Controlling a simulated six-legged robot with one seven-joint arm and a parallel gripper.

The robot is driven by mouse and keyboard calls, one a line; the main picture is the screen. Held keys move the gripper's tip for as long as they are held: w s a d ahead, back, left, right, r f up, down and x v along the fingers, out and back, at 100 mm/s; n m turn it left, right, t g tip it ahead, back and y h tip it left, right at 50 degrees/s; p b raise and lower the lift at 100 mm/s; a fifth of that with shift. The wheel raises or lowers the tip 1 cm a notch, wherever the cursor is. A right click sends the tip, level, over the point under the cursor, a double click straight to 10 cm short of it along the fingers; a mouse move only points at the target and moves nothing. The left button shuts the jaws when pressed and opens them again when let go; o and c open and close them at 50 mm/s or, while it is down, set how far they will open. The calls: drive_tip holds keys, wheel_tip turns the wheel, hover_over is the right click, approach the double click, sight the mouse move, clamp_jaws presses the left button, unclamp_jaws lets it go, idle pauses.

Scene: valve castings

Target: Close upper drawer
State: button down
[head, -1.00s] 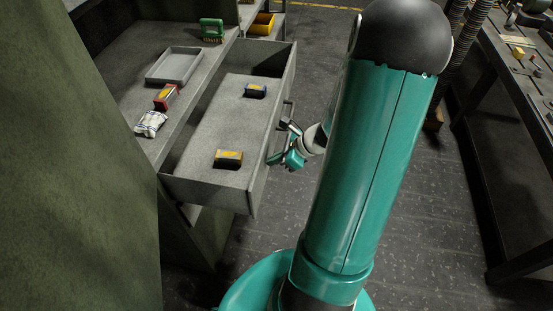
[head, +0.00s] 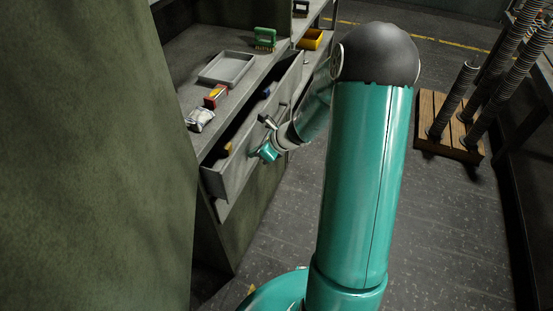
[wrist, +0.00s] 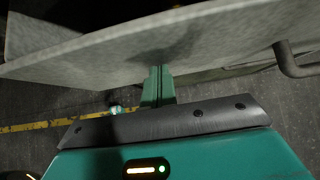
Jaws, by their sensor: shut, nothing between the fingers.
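My gripper (head: 265,153) is at the outer face of the drawer front. In the wrist view my shut, empty fingers (wrist: 158,88) meet or nearly meet the drawer front (wrist: 100,58); contact is hard to tell. The bar handle (wrist: 290,62) is to their right, not held.
On the worktop are a grey tray (head: 227,68), a red block (head: 215,95), a crumpled cloth (head: 200,119) and a green brush (head: 265,39). A yellow bin (head: 311,39) is farther back. A pallet with coiled posts (head: 450,125) stands right. Floor between is clear.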

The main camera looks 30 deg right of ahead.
drive_tip(key=w+a, duration=0.1)
drive_tip(key=w, duration=0.1)
drive_tip(key=w+a, duration=0.2)
drive_tip(key=shift+w+a, duration=0.3)
drive_tip(key=shift+w, duration=0.1)
drive_tip(key=shift+w+a+r, duration=0.15)
drive_tip(key=shift+a, duration=0.05)
